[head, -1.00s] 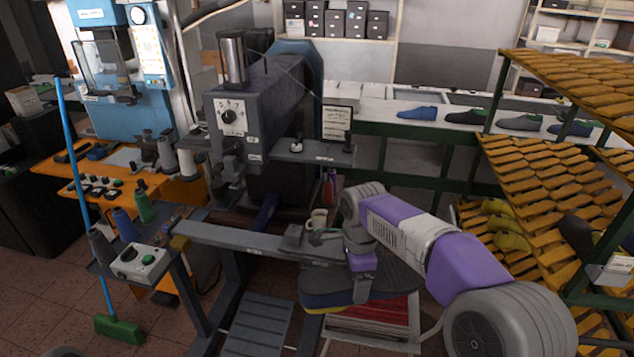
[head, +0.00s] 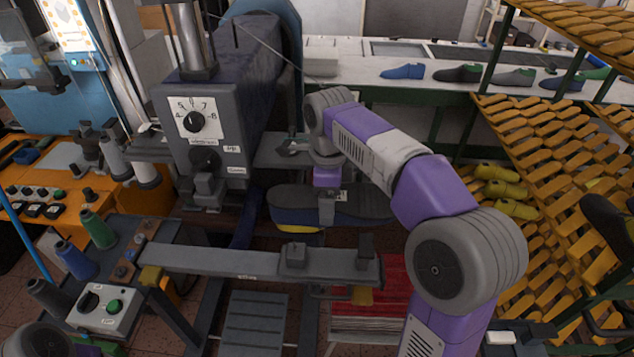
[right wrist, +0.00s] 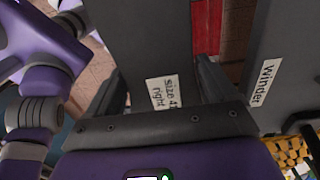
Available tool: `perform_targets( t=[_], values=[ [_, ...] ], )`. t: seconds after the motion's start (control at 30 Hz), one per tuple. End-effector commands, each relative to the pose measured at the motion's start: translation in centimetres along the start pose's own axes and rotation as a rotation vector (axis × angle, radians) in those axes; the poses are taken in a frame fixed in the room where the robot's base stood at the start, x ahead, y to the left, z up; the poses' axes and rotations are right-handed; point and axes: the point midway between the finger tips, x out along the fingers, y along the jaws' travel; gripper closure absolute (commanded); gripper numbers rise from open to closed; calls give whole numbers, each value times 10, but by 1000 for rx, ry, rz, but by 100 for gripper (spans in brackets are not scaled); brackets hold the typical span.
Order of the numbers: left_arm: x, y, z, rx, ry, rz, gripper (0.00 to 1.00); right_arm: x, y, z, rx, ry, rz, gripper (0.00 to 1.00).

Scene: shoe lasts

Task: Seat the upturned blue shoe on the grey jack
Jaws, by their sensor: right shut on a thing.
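The upturned shoe (head: 362,205) is in my right gripper (head: 327,210) in the head view. Its dark flat sole faces up, with blue and yellow showing along its lower left edge. In the right wrist view the right gripper (right wrist: 165,88) is shut on the shoe's dark surface (right wrist: 155,45), which bears a size label reading "right". The grey jack (head: 225,262) appears to be the long bar with two upright blocks in front of the machine. The shoe shows above and behind this bar, apart from it in the picture. My left gripper is out of view.
The grey machine with a dial (head: 212,125) stands behind and left of the shoe. A control box (head: 103,305) and thread cones (head: 97,228) sit at the bar's left end. A slatted orange rack (head: 540,150) stands at right. A red stack (head: 400,290) lies below the bar's right end.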

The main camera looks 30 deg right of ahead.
Motion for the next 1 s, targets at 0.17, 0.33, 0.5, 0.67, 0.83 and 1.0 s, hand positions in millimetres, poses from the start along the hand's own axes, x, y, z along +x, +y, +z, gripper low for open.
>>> perform_targets(
  t=[0.17, 0.33, 0.5, 0.67, 0.83, 1.0],
  values=[
    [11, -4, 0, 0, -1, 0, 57, 11, 0, 0, -1, -2, -2, 87],
    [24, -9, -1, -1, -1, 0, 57, 25, 0, 0, -2, -2, -2, 87],
    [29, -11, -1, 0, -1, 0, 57, 30, 0, 1, -2, -3, -2, 87],
    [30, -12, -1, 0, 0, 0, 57, 33, 0, 1, -2, -3, -2, 87],
    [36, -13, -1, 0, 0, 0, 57, 42, 0, 1, -2, -3, -2, 87],
    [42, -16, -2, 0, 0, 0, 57, 52, 0, 1, -2, -4, -2, 87]
  ],
)
